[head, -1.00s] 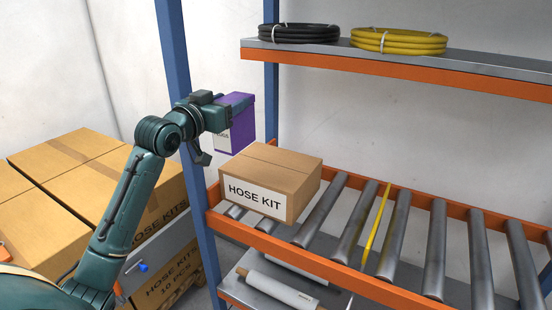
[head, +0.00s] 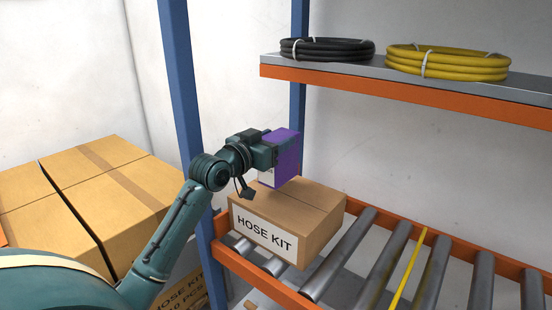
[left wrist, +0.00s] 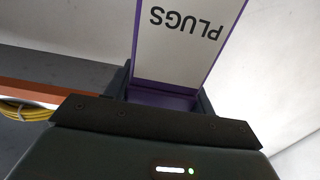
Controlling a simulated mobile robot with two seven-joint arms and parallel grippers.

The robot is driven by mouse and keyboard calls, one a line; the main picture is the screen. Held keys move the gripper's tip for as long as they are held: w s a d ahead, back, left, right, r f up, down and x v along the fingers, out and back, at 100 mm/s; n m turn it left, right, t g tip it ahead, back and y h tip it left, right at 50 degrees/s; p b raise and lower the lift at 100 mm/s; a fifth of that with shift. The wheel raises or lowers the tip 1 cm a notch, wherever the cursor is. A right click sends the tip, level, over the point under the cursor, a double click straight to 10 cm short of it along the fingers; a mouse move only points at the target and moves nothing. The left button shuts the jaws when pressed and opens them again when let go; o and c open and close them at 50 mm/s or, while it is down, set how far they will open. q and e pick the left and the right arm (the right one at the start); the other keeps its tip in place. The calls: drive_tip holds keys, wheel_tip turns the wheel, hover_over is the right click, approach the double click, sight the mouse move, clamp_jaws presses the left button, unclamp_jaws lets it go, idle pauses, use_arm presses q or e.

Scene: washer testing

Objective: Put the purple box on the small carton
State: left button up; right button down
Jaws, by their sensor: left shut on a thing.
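The purple box (head: 289,163) is upright in my left gripper (head: 279,147), over the left back part of the small carton's top in the head view. I cannot tell whether its bottom touches the carton. The small carton (head: 318,239) is brown, closed, labelled "HOSE KIT", and sits on the left end of the roller shelf. In the left wrist view the purple box (left wrist: 190,42) shows a white "PLUGS" label upside down, between the dark fingers of my left gripper (left wrist: 163,92). My right gripper is not in view.
A blue rack post (head: 187,110) stands left of the arm. An orange-edged upper shelf (head: 400,92) holds black hose (head: 327,50) and yellow hose (head: 447,63) coils. Bare rollers (head: 430,270) lie right of the carton. Large stacked cartons (head: 75,195) stand at left.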

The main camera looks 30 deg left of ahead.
use_arm(q)
wheel_tip(320, 180, down, 4)
drive_tip(key=shift+r, duration=0.2)
drive_tip(key=o, duration=1.7)
drive_tip(key=shift+c, duration=0.2)
drive_tip(key=s+b, duration=0.1)
drive_tip(key=s, duration=1.1)
drive_tip(key=shift+a, duration=0.45)
